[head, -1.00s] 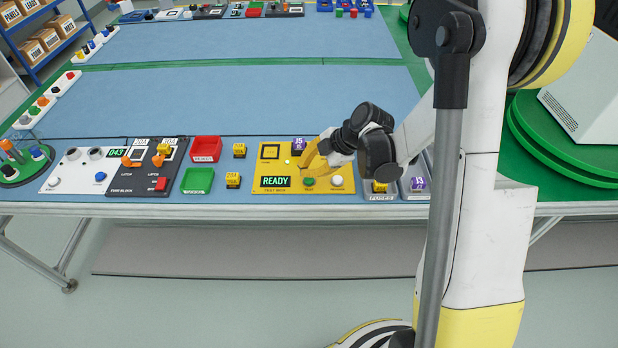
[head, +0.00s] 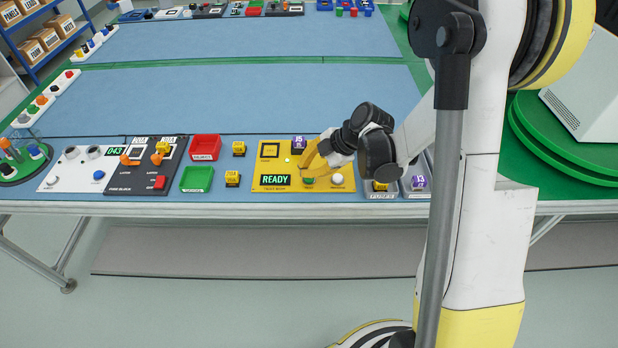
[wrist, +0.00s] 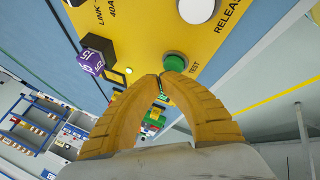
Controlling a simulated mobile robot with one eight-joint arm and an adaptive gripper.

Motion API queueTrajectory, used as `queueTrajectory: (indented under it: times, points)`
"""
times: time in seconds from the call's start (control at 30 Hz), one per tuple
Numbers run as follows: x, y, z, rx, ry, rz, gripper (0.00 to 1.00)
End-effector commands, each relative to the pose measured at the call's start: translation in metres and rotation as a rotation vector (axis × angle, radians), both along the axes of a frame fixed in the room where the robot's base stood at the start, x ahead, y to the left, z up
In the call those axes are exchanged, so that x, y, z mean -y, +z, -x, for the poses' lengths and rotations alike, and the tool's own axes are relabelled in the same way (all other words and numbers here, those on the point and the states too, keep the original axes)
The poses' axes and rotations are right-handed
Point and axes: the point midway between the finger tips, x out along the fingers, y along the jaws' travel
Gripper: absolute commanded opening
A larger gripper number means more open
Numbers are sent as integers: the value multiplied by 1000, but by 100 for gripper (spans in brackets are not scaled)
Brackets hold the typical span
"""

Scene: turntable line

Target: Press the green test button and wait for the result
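The yellow test box (head: 262,163) lies at the front edge of the table. Its display (head: 275,180) reads READY in green. The green test button (head: 308,181) is to the right of the display, beside the white release button (head: 337,180). Both also show in the wrist view, the green one (wrist: 175,61) labelled TEST and the white one (wrist: 197,8). My gripper (head: 305,171) is above the box at the green button. In the wrist view its yellow fingertips (wrist: 160,77) meet with nothing between them, right by the button's edge; contact cannot be told.
Left are yellow cubes (head: 232,179), a green tray (head: 197,180), a red tray (head: 205,147) and the fuse block (head: 140,183). The blue table middle (head: 240,95) is clear.

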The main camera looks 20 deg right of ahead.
Motion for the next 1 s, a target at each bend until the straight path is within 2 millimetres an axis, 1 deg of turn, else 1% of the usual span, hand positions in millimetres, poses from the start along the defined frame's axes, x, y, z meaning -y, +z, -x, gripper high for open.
queueTrajectory:
  times: [0.4, 1.0]
  points:
    - [0, 0, 0, 0, 0, 0, 0]
    - [0, -8, 0, 0, 0, 0, 0]
